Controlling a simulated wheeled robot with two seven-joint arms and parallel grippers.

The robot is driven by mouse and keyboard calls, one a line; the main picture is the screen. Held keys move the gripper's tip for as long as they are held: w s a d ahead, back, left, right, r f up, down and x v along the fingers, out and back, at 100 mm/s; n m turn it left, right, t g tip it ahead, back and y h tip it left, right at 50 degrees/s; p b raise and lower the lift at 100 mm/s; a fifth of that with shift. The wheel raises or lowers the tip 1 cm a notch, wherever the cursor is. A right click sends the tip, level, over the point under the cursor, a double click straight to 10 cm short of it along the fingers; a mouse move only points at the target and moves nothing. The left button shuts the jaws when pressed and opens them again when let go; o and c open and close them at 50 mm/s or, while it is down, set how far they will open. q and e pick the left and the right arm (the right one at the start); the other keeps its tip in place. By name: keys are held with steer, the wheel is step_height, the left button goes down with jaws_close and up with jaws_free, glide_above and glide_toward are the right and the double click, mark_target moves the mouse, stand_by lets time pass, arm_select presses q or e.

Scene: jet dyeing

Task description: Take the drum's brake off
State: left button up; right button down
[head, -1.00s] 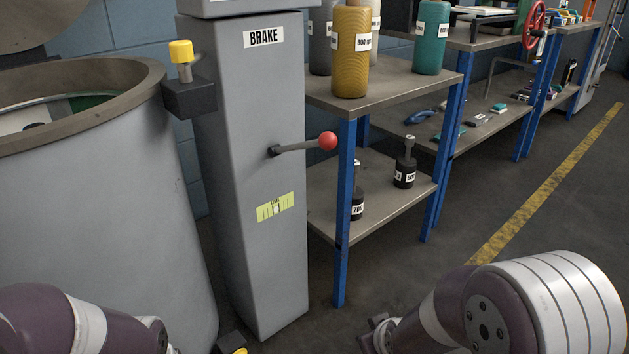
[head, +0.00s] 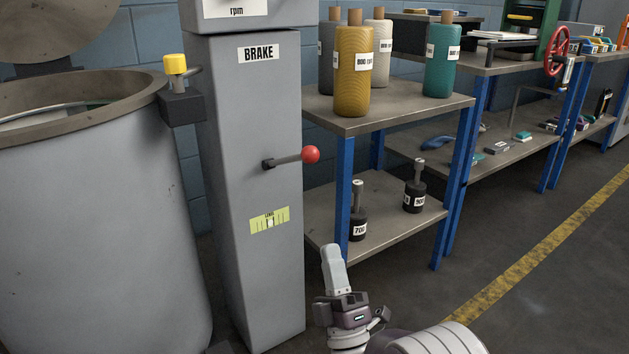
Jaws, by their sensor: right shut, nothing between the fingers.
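The brake lever (head: 290,159) sticks out to the right from a tall grey column with a BRAKE label (head: 258,54). It ends in a red ball knob (head: 311,155). A yellow-green scale plate (head: 269,221) sits below it on the column. The large grey drum (head: 90,215) stands at the left, with a yellow-capped fitting (head: 175,65) at its rim. My right gripper (head: 332,252) is shut and empty, below and slightly right of the lever, apart from it. My left gripper is not in view.
A blue-legged shelf (head: 400,99) right of the column holds yarn cones above and black weights (head: 415,190) below. Its near leg (head: 342,190) is close to the lever. A bench with a red handwheel (head: 556,50) is farther right. The floor at the lower right (head: 530,290) is clear.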

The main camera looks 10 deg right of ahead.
steer(key=p+x, duration=0.3)
steer(key=x, duration=1.1)
